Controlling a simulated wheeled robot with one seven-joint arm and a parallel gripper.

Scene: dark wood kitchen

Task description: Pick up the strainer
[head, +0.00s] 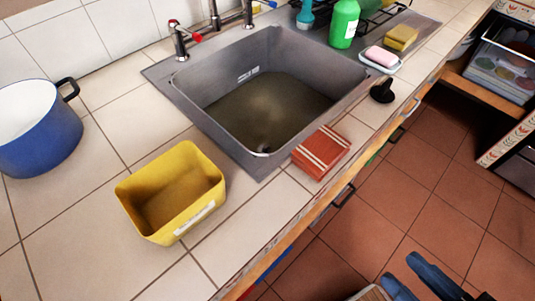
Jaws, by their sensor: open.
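A small black round object (382,90) with an upright part lies on the tiled counter, right of the sink and near the counter's front edge. It may be the strainer, but it is too small to tell for sure. No other strainer is clear in view. My gripper (399,268) shows at the bottom right with two blue fingers apart. It is open, with nothing seen between the fingers. In the picture it is over the red floor tiles, well below the black object and apart from it.
The grey sink (215,117) is in the middle. A yellow bin (180,225), a blue pot (40,140) and a folded red cloth (321,151) stand on the counter. A green bottle (344,25), pink soap (381,56) and yellow sponge (402,37) are behind the black object.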

